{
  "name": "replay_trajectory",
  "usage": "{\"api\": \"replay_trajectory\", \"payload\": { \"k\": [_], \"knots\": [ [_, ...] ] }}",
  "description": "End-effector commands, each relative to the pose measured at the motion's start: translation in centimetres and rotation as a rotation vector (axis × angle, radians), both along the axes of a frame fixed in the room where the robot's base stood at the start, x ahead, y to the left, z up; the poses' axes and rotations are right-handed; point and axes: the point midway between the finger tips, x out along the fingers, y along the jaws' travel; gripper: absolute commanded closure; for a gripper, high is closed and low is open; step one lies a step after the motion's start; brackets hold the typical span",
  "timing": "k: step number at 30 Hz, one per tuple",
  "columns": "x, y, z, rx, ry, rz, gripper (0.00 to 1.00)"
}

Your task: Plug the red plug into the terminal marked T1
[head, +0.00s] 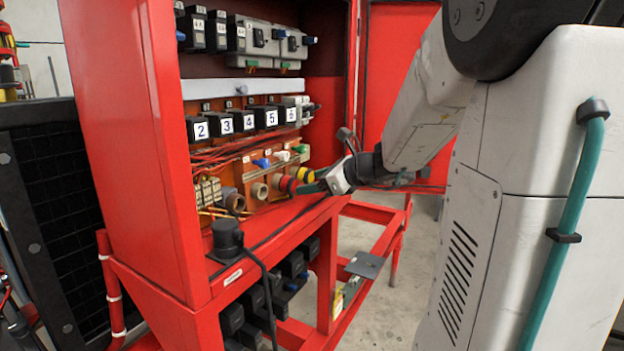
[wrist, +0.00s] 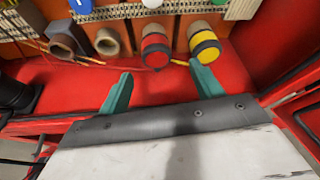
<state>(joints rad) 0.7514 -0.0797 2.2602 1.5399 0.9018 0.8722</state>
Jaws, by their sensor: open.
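The red plug (head: 289,185) sits in the cabinet's terminal row, beside a yellow plug (head: 304,174). In the wrist view the red plug (wrist: 155,48) has a dark band, and the yellow plug (wrist: 204,43) stands to its right. A round brown terminal with an open mouth (wrist: 107,42) is left of the red plug; it also shows in the head view (head: 259,190). I cannot read a T1 mark. My gripper (wrist: 160,75) is open and empty; its teal fingertips are apart, short of the two plugs. In the head view my gripper (head: 312,187) is close in front of them.
Blue (head: 262,163), white and green knobs are above the row. A black corded fitting (head: 227,236) stands on the red ledge (head: 290,229). The cabinet's right wall (wrist: 285,45) is close to my gripper.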

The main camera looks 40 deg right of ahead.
Motion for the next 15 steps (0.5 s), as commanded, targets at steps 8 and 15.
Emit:
{"api": "replay_trajectory", "payload": {
  "k": [8, 15],
  "knots": [
    [4.0, 1.7, -1.7, 0.003, 0.002, 0.011, 0.34],
    [6.1, 2.1, -2.5, 0.001, 0.001, 0.009, 0.34]
  ]
}}
